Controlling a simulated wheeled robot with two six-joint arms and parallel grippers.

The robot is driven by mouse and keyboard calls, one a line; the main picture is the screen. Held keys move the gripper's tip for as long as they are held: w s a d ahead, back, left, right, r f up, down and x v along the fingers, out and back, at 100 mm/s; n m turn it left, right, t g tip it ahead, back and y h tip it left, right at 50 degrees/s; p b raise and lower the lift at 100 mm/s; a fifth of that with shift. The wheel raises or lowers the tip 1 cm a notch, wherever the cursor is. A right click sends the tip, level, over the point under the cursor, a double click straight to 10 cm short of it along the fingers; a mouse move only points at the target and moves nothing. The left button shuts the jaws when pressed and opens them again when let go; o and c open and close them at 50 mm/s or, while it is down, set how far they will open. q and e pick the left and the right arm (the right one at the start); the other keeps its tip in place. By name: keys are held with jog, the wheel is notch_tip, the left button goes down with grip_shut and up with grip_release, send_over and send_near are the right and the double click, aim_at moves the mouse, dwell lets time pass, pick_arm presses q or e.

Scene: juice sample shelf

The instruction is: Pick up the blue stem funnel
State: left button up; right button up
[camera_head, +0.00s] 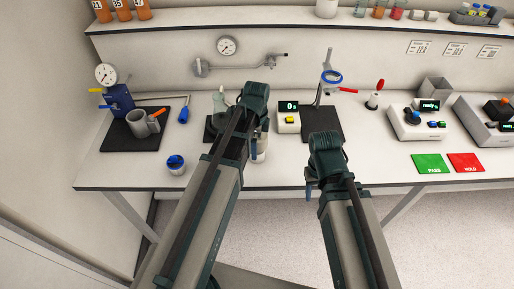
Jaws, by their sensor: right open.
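I cannot tell for sure which thing is the blue stem funnel. A small blue piece with a narrow upper end (184,114) lies on the bench right of the left black mat. A blue ring (332,76) sits on the upright stand at the back. My right gripper (311,183) is at the bench's front edge, below the right black mat, open and apart from both blue things. My left arm reaches over the bench middle; its gripper (256,135) is mostly hidden behind the arm, beside a whitish container (260,152).
A blue-topped jar (176,164) stands near the front edge. A grey mug (139,123) is on the left mat. A display box (288,119) is at the middle.

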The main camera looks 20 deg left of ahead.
pick_arm(q)
jog(key=c, duration=1.1)
jog(key=shift+r, duration=0.15)
pick_arm(e)
jog(key=shift+r, duration=0.2)
